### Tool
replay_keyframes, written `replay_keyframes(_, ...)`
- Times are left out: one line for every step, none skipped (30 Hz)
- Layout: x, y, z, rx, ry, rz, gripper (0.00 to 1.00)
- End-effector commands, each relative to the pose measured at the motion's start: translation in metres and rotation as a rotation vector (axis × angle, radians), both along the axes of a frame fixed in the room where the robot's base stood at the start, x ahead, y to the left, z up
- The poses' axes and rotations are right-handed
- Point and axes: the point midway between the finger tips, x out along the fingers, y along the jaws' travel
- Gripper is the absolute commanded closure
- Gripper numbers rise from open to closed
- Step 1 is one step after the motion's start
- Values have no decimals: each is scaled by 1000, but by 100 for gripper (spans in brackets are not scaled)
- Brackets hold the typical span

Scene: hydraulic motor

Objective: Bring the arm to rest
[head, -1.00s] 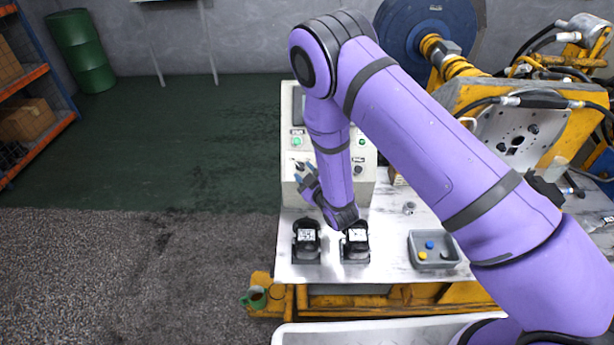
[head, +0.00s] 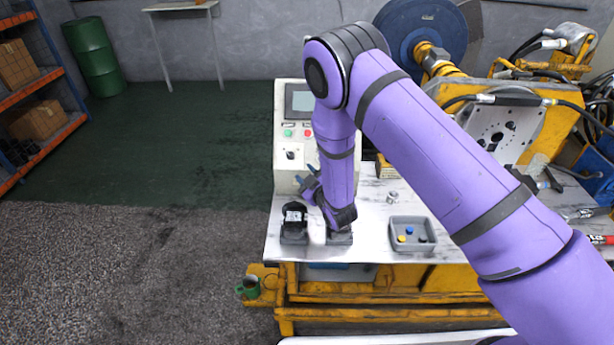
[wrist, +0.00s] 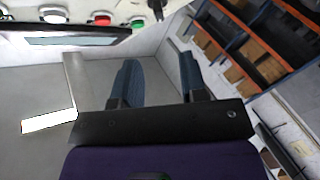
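My purple arm (head: 430,150) reaches in from the right, bends at a raised elbow and hangs down over the white table. My gripper (head: 309,182) points up and left in front of the control box, in the head view. In the wrist view its two blue fingers (wrist: 159,65) are apart with nothing between them, so it is open and empty. My wrist hides most of what stands on the right dark holder (head: 340,239).
A black device (head: 293,218) sits on the table's left. A grey tray (head: 412,248) with small coloured pieces lies right of my wrist. The control box (head: 287,160) stands close behind my gripper. A yellow machine (head: 530,125) fills the right. The floor at left is clear.

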Motion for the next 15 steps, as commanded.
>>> replay_keyframes(0, 0, 0, 0, 0, 0, 61)
replay_keyframes(0, 0, 0, 0, 0, 0, 61)
replay_keyframes(0, 0, 0, 0, 0, 0, 61)
replay_keyframes(0, 0, 0, 0, 0, 0, 61)
replay_keyframes(0, 0, 0, 0, 0, 0, 61)
replay_keyframes(0, 0, 0, 0, 0, 0, 61)
replay_keyframes(0, 0, 0, 0, 0, 0, 61)
replay_keyframes(0, 0, 1, 1, 1, -1, 61)
replay_keyframes(1, -1, 3, 1, 3, -4, 61)
replay_keyframes(3, -1, 5, 2, 6, -7, 61)
replay_keyframes(4, -2, 8, 3, 10, -10, 61)
replay_keyframes(7, -4, 14, 5, 17, -18, 61)
replay_keyframes(10, -6, 19, 6, 26, -24, 61)
replay_keyframes(13, -7, 26, 9, 35, -32, 61)
replay_keyframes(17, -10, 35, 12, 51, -44, 61)
